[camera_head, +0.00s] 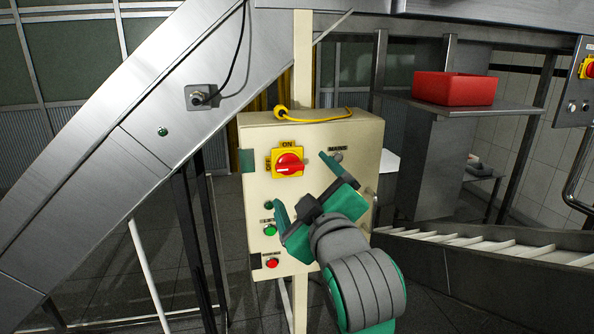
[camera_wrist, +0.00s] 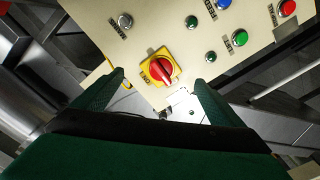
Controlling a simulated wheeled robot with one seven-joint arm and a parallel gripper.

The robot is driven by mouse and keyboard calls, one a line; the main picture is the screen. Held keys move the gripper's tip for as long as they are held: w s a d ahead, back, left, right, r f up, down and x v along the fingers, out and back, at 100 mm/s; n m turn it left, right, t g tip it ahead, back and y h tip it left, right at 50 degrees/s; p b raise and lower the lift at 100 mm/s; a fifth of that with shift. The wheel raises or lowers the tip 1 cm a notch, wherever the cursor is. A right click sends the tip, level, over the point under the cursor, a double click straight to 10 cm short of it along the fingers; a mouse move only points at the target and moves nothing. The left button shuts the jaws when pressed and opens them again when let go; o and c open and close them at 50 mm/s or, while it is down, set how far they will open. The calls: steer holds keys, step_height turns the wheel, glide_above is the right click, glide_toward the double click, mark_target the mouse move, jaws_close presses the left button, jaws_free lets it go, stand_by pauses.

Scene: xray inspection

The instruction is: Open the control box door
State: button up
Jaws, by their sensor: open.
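The cream control box (camera_head: 252,213) is upright on a post, and its front looks shut. Its front carries a red rotary switch on a yellow plate (camera_head: 287,162), which also shows in the wrist view (camera_wrist: 160,68). Green (camera_head: 270,230) and red (camera_head: 271,263) buttons sit at its lower left. My gripper (camera_head: 305,186) is open in front of the box, its fingers spread below and right of the switch, with nothing visible between them. In the wrist view, the fingers (camera_wrist: 158,80) frame the switch and the box's edge.
A yellow cable (camera_head: 310,119) lies over the box top. A sloping steel chute (camera_head: 120,150) rises at the left. A conveyor (camera_head: 490,245) runs at the right. A red bin (camera_head: 455,88) stands on a shelf behind. A second control panel (camera_head: 575,95) is at the right edge.

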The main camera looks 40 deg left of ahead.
mark_target(293, 170)
steer(key=x, duration=0.7)
steer(key=shift+s+a, duration=0.35)
steer(key=shift+w+a, duration=0.2)
steer(key=shift+w, duration=0.3)
steer(key=shift+c, duration=0.5)
